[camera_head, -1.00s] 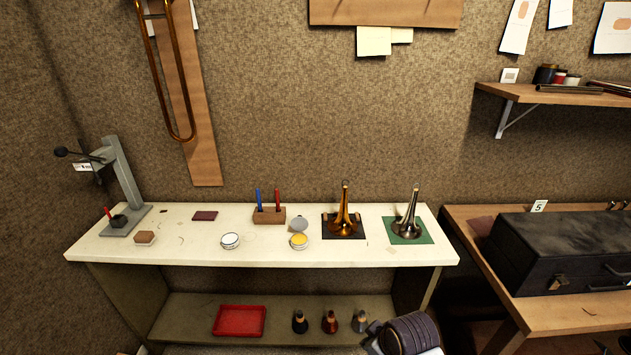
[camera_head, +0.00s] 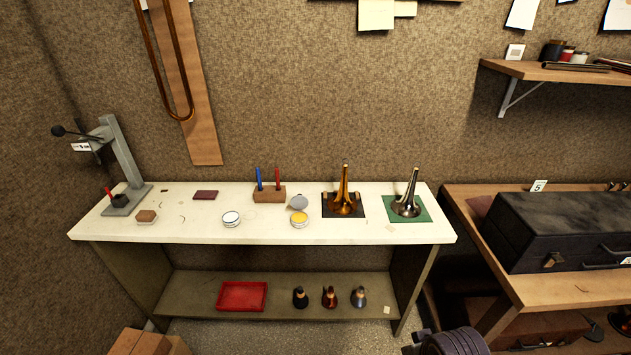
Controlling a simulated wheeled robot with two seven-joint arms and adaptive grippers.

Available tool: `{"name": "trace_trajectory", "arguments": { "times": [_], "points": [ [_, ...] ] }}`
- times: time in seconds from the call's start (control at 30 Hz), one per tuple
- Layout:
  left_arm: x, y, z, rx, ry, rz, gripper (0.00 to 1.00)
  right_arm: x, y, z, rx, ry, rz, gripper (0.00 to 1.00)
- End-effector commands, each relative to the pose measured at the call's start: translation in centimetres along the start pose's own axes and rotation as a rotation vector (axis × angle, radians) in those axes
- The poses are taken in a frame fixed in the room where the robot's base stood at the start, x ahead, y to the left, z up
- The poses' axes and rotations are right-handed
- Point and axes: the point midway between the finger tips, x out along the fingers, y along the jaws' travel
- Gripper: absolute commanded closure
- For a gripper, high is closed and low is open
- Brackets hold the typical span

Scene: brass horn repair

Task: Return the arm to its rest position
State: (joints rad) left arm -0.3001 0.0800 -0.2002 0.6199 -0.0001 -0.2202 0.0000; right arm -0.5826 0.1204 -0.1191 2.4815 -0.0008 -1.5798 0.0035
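Part of my arm (camera_head: 452,342), dark and ribbed, shows at the bottom edge, right of the bench's lower shelf. No gripper fingers are visible in the head view, so neither gripper's state shows. The arm part is apart from the bench and from everything on it.
A white-topped bench (camera_head: 300,233) holds a brass horn bell (camera_head: 343,203), a silver bell (camera_head: 407,203), tins, a pen block (camera_head: 269,194) and a press (camera_head: 122,165). A red tray (camera_head: 241,296) and several bottles stand below. A black case (camera_head: 565,230) lies on the right table.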

Motion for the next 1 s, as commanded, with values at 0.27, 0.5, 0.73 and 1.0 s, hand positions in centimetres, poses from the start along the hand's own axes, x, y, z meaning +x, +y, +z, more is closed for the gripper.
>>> {"name": "trace_trajectory", "arguments": {
  "times": [0.27, 0.5, 0.73, 1.0],
  "points": [
    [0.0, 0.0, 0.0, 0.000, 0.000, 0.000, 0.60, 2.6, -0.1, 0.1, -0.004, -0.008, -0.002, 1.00],
    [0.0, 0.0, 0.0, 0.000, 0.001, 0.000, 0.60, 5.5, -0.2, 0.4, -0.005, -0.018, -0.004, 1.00],
    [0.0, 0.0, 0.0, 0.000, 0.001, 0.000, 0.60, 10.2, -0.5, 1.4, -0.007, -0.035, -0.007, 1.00],
    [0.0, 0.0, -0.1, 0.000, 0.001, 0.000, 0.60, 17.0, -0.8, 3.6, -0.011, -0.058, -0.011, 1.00]
  ]
}}
